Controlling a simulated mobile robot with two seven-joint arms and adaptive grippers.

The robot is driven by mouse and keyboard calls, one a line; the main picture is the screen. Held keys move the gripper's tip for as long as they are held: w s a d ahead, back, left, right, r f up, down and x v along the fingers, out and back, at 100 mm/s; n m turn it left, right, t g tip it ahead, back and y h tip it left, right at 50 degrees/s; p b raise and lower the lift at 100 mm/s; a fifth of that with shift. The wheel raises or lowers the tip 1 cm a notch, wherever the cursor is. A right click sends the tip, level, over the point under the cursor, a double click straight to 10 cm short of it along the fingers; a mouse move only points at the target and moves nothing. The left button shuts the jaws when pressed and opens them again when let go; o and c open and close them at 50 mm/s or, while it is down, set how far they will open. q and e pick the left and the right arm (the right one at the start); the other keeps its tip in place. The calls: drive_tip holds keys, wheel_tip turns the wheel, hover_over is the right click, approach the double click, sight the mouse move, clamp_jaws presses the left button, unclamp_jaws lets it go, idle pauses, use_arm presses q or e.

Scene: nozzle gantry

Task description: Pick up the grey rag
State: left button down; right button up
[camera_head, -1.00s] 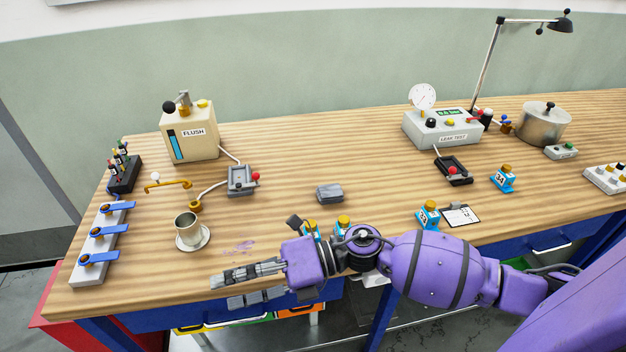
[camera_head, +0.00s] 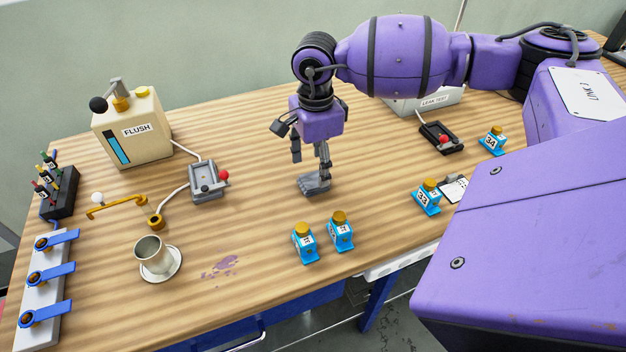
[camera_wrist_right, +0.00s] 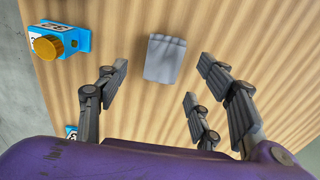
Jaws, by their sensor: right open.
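The grey rag (camera_head: 315,186) lies folded on the wooden workbench, right of the tray with the red knob. In the right wrist view the rag (camera_wrist_right: 165,60) lies ahead of the spread fingers, nearer the top of the picture. My right gripper (camera_head: 309,160) points down over the rag from above and is open, with nothing between its fingers. It also shows in the right wrist view (camera_wrist_right: 160,85). One finger partly overlaps the rag in the head view. I cannot tell whether the fingertips touch the bench. My left gripper is not in view.
Two blue bottles with gold caps (camera_head: 305,243) (camera_head: 341,232) stand in front of the rag. A metal cup (camera_head: 152,254) on a saucer and a purple stain (camera_head: 222,267) are front left. The FLUSH box (camera_head: 132,130) stands back left. Bench around the rag is clear.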

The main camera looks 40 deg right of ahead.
sight(316, 178)
drive_tip(key=f, duration=0.4)
drive_tip(key=shift+w+d, duration=0.2)
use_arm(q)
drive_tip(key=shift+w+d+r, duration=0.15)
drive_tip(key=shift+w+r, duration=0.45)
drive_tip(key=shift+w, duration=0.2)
use_arm(e)
drive_tip(key=shift+f, duration=0.2)
drive_tip(key=shift+c, duration=0.5)
drive_tip(key=c, duration=0.9)
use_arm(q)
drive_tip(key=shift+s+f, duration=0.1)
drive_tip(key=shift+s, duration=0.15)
